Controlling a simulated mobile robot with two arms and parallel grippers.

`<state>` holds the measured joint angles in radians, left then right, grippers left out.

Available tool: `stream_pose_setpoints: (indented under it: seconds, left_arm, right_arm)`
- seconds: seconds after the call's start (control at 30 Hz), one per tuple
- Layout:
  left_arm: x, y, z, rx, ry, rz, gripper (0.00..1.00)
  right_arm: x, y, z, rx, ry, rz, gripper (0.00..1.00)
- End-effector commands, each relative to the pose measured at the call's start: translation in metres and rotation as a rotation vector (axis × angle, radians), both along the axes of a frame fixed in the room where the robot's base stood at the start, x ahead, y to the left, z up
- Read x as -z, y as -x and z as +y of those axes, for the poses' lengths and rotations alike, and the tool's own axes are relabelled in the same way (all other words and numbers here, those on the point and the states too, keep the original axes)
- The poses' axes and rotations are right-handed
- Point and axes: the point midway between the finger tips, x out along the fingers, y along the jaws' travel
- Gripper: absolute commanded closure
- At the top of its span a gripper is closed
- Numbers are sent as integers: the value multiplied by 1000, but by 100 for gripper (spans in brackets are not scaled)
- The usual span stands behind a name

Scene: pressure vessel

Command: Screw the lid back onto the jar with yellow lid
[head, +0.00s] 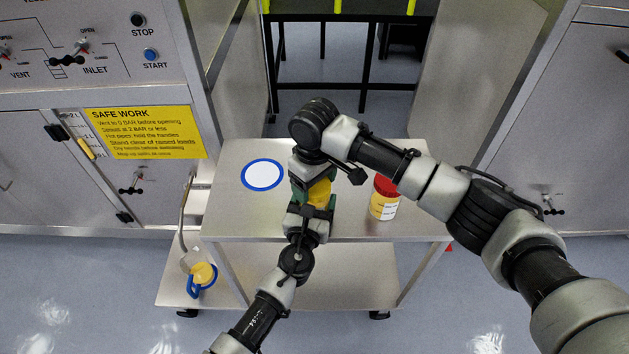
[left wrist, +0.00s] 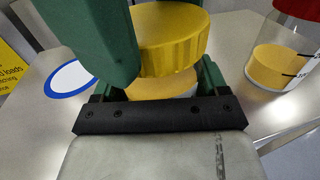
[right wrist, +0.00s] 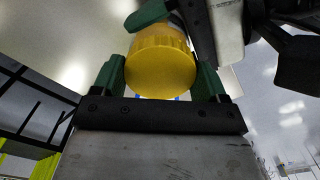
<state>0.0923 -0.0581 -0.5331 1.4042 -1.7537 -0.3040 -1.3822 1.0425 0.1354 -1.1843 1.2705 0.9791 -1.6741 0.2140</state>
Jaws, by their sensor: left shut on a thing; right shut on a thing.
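The yellow lid (head: 320,190) is between the green fingers of my right gripper (head: 312,183), which comes from above and is shut on it. In the left wrist view the lid (left wrist: 174,42) is directly over the jar (left wrist: 162,87), looking slightly tilted there. I cannot tell whether its threads are engaged. My left gripper (head: 310,213) is shut on the jar's body from the near side, over the trolley top. Grippers and lid hide most of the jar.
A jar with a red lid (head: 384,199) and yellow contents stands to the right on the steel trolley (head: 232,217). A blue-rimmed white disc (head: 262,174) lies to the left. A yellow and blue object (head: 203,275) is low at the trolley's left side. Steel cabinets flank the trolley.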

Motion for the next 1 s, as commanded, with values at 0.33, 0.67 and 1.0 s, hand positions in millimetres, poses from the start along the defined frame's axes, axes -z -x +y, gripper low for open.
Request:
stream_pose_setpoints:
  seconds: [0.33, 0.67, 1.0]
  left_arm:
    - [0, 0, 0, 0, 0, 0, 92]
    - [0, 0, 0, 0, 0, 0, 92]
    - [0, 0, 0, 0, 0, 0, 92]
  right_arm:
    - [0, 0, 0, 3, 0, 0, 18]
    - [-1, 0, 0, 3, -1, -1, 0]
    - [-48, -1, 0, 2, -2, -4, 0]
